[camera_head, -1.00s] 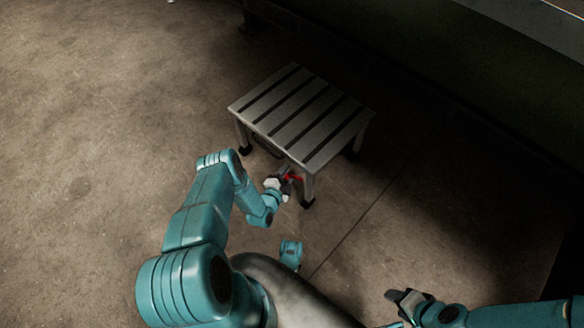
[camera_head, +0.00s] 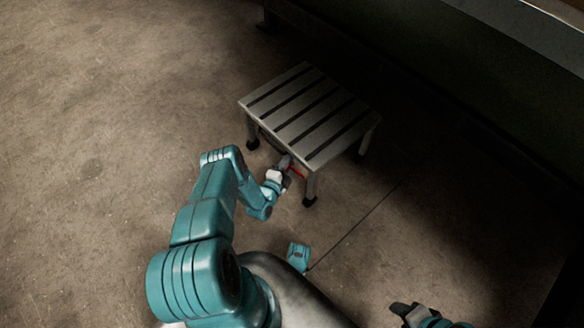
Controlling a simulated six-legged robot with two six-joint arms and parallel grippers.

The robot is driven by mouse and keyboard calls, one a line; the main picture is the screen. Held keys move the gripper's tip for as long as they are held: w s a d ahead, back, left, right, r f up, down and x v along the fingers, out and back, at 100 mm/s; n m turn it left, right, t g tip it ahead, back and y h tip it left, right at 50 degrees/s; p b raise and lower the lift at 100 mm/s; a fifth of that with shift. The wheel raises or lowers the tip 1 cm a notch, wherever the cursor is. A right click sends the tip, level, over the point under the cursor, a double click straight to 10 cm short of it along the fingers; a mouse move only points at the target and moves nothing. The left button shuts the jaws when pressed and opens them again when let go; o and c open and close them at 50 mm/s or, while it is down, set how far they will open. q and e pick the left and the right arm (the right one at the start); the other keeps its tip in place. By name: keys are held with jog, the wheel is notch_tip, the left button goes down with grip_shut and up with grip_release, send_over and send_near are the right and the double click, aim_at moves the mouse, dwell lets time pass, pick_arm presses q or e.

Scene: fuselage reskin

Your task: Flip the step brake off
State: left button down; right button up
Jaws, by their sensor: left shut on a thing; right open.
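The step (camera_head: 312,112) is a grey metal stool with a slatted top and dark feet, standing upright on the floor. A small red brake lever (camera_head: 297,171) shows under its near edge, beside the near leg. My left gripper (camera_head: 285,168) is at the lever, below the step's near edge, and is shut on it; the fingers partly hide the lever. My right gripper (camera_head: 402,310) is open and empty at the bottom right, well away from the step.
A dark bench or wall (camera_head: 480,70) runs along the upper right behind the step. Bare concrete floor (camera_head: 100,130) lies open on the left. A seam crosses the floor right of the step.

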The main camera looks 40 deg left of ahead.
pick_arm(q)
jog(key=shift+a+r+m+t+y+p, duration=0.15)
jog(key=shift+r+m+t+p, duration=0.2)
jog(key=shift+r+m, duration=0.4)
jog(key=shift+a+r+m+t+y+p, duration=0.15)
jog(key=shift+r+m+t+p, duration=0.15)
jog(key=shift+r+m, duration=0.45)
pick_arm(e)
jog(key=shift+s+a+r, duration=0.15)
jog(key=shift+s+r, duration=0.35)
jog(key=shift+r, duration=0.25)
pick_arm(q)
jog(key=shift+d+f, duration=0.1)
jog(key=shift+f, duration=0.05)
jog(key=c, duration=0.9)
grip_release()
jog(key=shift+s+d+p, duration=0.15)
jog(key=shift+s+p, duration=0.15)
jog(key=shift+s, duration=0.1)
jog(key=p+v, duration=0.4)
jog(key=v, duration=1.1)
jog(key=shift+s+d+p, duration=0.1)
jog(key=shift+s+p, duration=0.1)
jog(key=shift+p, duration=0.2)
pick_arm(e)
jog(key=shift+g, duration=0.4)
jog(key=r, duration=0.3)
jog(key=s+a+r, duration=0.1)
jog(key=shift+r, duration=0.4)
